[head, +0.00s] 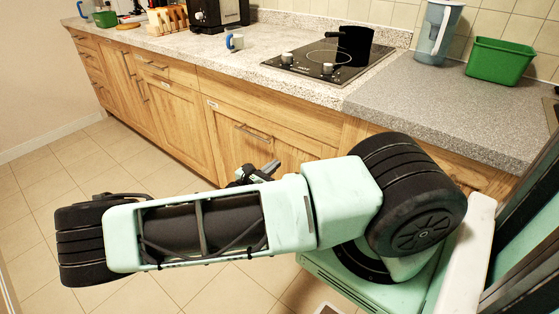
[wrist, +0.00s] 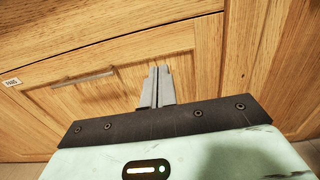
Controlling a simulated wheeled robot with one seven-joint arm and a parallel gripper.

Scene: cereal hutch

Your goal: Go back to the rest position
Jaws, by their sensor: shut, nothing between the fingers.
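My gripper (wrist: 157,86) shows in the wrist view with its two grey fingers together and nothing between them. It points at the wooden cabinet front (wrist: 190,50), with a door handle (wrist: 83,78) to its left. In the head view my gripper (head: 268,168) is partly hidden behind my arm, in front of the lower cabinets (head: 290,145). My arm stretches across the lower middle of the head view, folded out over the floor.
The grey counter (head: 440,105) carries a black hob (head: 325,62) with a black pot (head: 355,45), a green bin (head: 498,60), a blue-grey pitcher (head: 437,32) and a mug (head: 234,42). Tiled floor (head: 50,190) is clear at the left.

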